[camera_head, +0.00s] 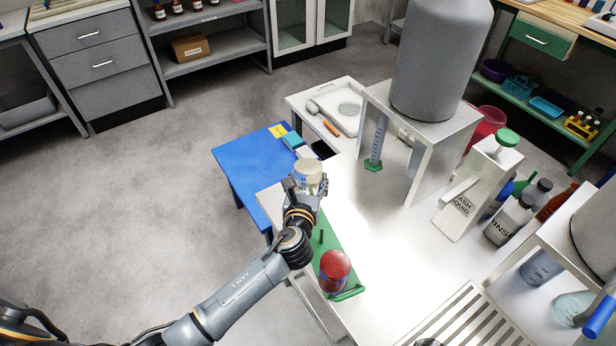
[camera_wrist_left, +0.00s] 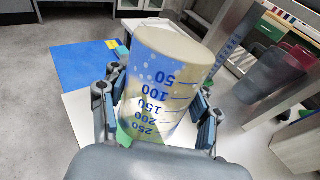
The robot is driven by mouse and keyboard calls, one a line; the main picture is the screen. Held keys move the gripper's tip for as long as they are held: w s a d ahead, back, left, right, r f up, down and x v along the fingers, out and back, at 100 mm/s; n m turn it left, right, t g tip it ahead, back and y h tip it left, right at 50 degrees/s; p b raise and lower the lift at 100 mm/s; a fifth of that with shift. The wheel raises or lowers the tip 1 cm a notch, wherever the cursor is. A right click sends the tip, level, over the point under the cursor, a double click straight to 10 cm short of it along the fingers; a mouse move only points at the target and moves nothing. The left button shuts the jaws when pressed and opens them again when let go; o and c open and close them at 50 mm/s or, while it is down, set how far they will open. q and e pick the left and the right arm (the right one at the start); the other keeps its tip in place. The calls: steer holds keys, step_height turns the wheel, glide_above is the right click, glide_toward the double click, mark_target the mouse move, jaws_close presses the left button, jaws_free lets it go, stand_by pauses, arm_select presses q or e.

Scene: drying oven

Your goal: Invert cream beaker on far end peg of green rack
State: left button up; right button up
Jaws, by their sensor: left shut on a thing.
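The cream beaker (camera_head: 309,174) is in my left gripper (camera_head: 306,190), above the far end of the green rack (camera_head: 348,246). In the left wrist view the cream beaker (camera_wrist_left: 165,85) has its 50 mark toward the top and 250 toward the bottom, so it is upside down and slightly tilted. The fingers of my left gripper (camera_wrist_left: 160,118) are on both sides of it. A red beaker (camera_head: 334,266) sits at the rack's near end. A bare green peg (camera_head: 321,237) stands mid-rack. The far end peg is hidden, so I cannot tell whether the beaker is around it. My right gripper is out of view.
A blue table (camera_head: 246,170) stands left of the white bench (camera_head: 385,270). A grey tank (camera_head: 440,60) on a white stand, a measuring cylinder (camera_head: 377,145) and a wash liquid container (camera_head: 478,190) are to the right. Bench beside the rack is clear.

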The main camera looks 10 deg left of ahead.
arm_select(q)
steer(key=shift+f+b, duration=2.95)
steer(key=shift+f, duration=1.4)
steer(key=shift+f, duration=0.35)
steer(key=o, duration=1.3)
steer(key=shift+o, duration=0.2)
steer(key=shift+r, duration=0.25)
step_height(320, 180, up, 10)
steer(key=shift+f, duration=0.25)
steer(key=shift+a, duration=0.1)
